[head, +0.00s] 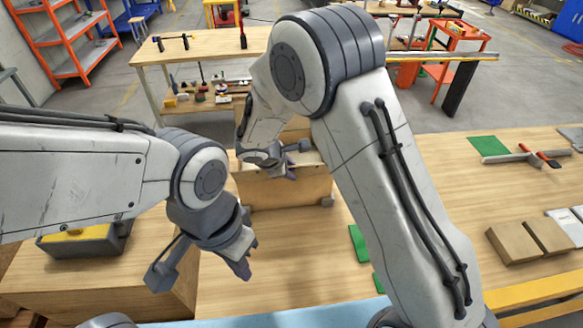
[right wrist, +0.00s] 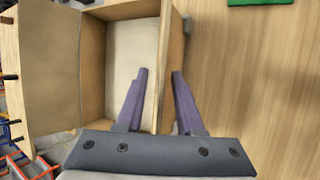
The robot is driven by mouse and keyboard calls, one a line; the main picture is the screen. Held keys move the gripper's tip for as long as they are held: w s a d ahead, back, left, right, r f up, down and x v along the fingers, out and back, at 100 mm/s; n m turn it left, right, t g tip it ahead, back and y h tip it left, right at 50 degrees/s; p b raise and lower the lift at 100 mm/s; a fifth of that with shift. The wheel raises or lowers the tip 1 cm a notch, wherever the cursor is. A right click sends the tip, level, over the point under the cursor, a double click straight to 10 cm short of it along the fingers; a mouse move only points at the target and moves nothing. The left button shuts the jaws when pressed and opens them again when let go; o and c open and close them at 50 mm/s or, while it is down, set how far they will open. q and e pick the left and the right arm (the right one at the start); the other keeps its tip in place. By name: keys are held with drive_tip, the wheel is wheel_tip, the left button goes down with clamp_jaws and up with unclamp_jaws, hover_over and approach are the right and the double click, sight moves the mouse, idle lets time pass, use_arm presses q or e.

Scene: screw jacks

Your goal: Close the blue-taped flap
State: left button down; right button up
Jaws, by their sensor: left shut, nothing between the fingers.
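An open wooden box (head: 285,193) stands on the middle table. In the right wrist view I look into its pale inside (right wrist: 125,55), with a wide tan panel (right wrist: 52,65) on the left, possibly a flap. No blue tape can be made out, so I cannot tell which flap is the taped one. My right gripper (head: 290,168) is at the box's top edge. In the right wrist view its fingers (right wrist: 158,75) are apart, on either side of the box's right-hand panel (right wrist: 172,50). My left gripper (head: 246,262) is shut and empty, in front of the box and to its left.
A grey container with yellow inside (head: 75,240) stands at the left. Green pieces (head: 358,243) lie right of the box. Brown blocks (head: 515,243), a green mat (head: 488,146) and a hammer-like tool (head: 518,156) lie further right. My right arm hides part of the table.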

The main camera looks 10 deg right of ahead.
drive_tip(key=shift+w+d+f, duration=0.1)
drive_tip(key=shift+f, duration=0.15)
clamp_jaws()
idle(1.4)
